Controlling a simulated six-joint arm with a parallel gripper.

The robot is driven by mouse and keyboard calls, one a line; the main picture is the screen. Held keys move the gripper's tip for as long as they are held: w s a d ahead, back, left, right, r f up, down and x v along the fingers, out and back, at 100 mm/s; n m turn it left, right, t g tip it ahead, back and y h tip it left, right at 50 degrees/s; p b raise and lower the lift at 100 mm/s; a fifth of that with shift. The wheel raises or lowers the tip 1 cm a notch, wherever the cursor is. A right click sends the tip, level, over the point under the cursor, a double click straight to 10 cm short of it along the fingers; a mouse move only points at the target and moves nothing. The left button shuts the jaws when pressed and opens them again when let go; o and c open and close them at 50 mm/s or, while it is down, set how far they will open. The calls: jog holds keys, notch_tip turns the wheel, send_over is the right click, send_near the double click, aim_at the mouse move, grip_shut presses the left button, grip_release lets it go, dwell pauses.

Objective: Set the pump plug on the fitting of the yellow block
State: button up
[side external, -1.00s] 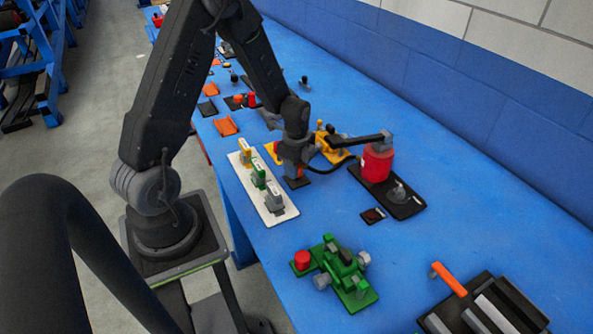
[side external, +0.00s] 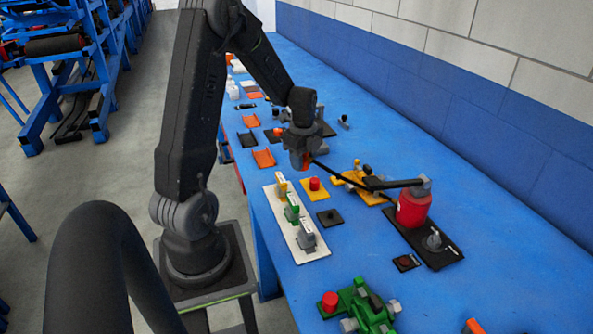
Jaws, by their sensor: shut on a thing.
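My gripper (side external: 299,152) is shut on the orange-and-grey pump plug (side external: 304,165) and holds it in the air. A dark hose (side external: 335,174) runs from the plug towards the red pump (side external: 412,209). A small yellow block (side external: 281,186) stands at the far end of a white plate (side external: 311,256), below and left of the plug in the picture and apart from it. A larger yellow fixture (side external: 363,186) stands to the right; I cannot tell which one the task means. The fitting is too small to make out.
Green (side external: 292,209) and grey (side external: 307,236) blocks share the white plate. A yellow pad with a red cylinder (side external: 315,184) and an empty black pad (side external: 329,217) lie beside it. A green fixture (side external: 368,310) is in front. Orange trays (side external: 264,158) lie behind.

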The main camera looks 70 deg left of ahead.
jog(key=m, duration=0.2)
send_over(339, 174)
jog(key=shift+s+a+f, duration=0.1)
jog(key=shift+f, duration=3.3)
jog(key=shift+f, duration=0.15)
jog(key=shift+f, duration=0.4)
jog(key=shift+f, duration=0.3)
jog(key=shift+f, duration=0.3)
jog(key=shift+f, duration=0.4)
